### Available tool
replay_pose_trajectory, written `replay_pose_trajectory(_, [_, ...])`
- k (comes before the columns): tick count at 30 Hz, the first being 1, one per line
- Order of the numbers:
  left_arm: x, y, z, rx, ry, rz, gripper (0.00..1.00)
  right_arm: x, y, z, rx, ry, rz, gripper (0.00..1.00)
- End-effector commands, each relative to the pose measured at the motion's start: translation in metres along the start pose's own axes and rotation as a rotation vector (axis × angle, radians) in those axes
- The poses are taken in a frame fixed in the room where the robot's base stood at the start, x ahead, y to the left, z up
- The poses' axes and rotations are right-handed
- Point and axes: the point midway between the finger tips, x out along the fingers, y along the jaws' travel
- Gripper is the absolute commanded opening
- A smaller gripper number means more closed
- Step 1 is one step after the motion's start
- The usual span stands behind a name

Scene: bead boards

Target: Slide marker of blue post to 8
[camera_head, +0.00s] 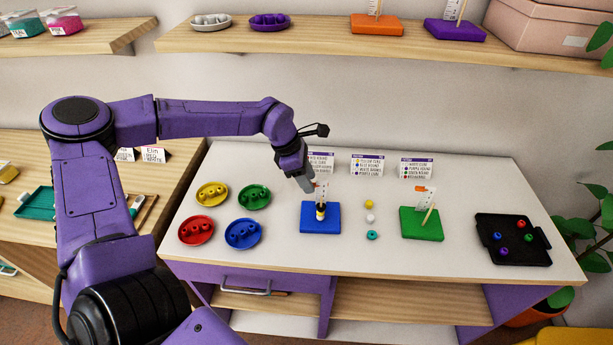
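The blue base (320,227) stands near the middle of the white table, with a pale scale plate and a post on it. Yellow and dark beads (320,211) are stacked low on the post. My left gripper (311,187) points down at the upper part of this post and hides some of the scale. A small reddish bit, perhaps the marker (316,184), shows at the fingertips; I cannot tell whether the fingers are closed on it. The scale's numbers are too small to read. My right gripper is not in view.
To the right stands a green base (422,229) with an orange marker (420,189) and a tilted stick. Loose beads (370,218) lie between the bases. Coloured bead dishes (243,234) are at left, a black tray (512,252) at right. Cards (367,164) stand behind.

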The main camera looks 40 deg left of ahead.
Motion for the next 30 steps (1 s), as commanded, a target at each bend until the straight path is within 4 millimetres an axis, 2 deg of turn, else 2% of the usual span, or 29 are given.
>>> replay_pose_trajectory(5, [-0.018,0.001,0.0,-0.001,-0.004,0.004,0.42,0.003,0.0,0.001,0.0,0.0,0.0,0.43])
replay_pose_trajectory(12, [-0.074,0.001,0.0,0.0,-0.006,0.005,0.42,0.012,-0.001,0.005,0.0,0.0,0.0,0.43])
replay_pose_trajectory(16, [-0.096,0.001,0.0,0.0,-0.002,0.003,0.42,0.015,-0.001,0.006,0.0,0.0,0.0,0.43])
replay_pose_trajectory(21, [-0.106,0.0,0.0,0.0,-0.001,0.0,0.42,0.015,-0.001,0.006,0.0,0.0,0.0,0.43])
replay_pose_trajectory(30, [-0.105,0.0,0.0,0.001,0.0,0.0,0.42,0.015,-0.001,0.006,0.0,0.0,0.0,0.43])
